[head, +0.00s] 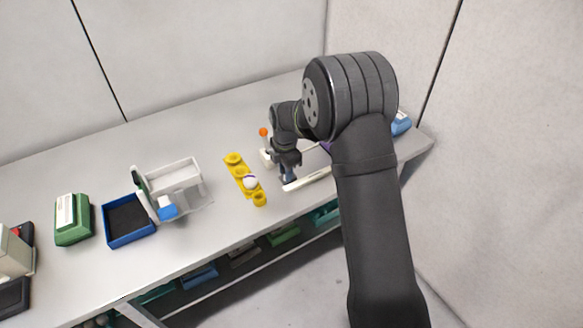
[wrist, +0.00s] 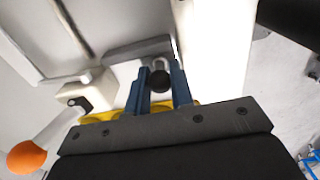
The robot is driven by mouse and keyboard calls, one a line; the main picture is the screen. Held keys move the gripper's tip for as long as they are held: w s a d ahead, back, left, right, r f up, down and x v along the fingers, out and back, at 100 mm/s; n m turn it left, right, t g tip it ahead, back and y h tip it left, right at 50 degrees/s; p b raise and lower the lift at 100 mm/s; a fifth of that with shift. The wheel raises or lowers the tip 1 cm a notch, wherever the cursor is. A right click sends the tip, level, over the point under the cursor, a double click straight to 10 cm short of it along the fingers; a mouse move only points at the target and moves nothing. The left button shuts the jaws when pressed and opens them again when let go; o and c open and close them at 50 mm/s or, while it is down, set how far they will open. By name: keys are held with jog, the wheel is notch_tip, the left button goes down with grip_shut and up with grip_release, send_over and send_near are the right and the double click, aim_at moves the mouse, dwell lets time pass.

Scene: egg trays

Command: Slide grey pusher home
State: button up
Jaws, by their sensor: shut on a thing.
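My gripper (head: 287,180) is low over the right part of the bench, beside a white rail (head: 315,177). In the wrist view its two blue-grey fingers (wrist: 160,90) are closed around a small dark round knob (wrist: 160,79). A grey bar (wrist: 140,47) lies just beyond the fingertips. The knob appears to belong to this grey pusher, but the join is partly hidden. In the head view my gripper hides the pusher. A yellow egg tray (head: 238,172) stands just left of my gripper, with a white egg (head: 250,183) in one cup.
A white block (head: 266,158) with an orange ball (head: 263,132) stands behind the tray. Further left are a clear-walled white bin (head: 185,171), a blue tray (head: 128,238) and a green box (head: 73,220). The bench between bin and yellow tray is clear.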

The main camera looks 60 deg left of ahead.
jog(key=shift+s+r, duration=0.1)
jog(key=shift+s, duration=0.15)
jog(key=o, duration=0.8)
jog(key=shift+r, duration=2.95)
jog(key=shift+r, duration=0.1)
notch_tip(320, 180, up, 8)
jog(key=shift+r, duration=0.15)
jog(key=shift+r, duration=1.75)
dwell(0.6)
jog(key=shift+f, duration=1.45)
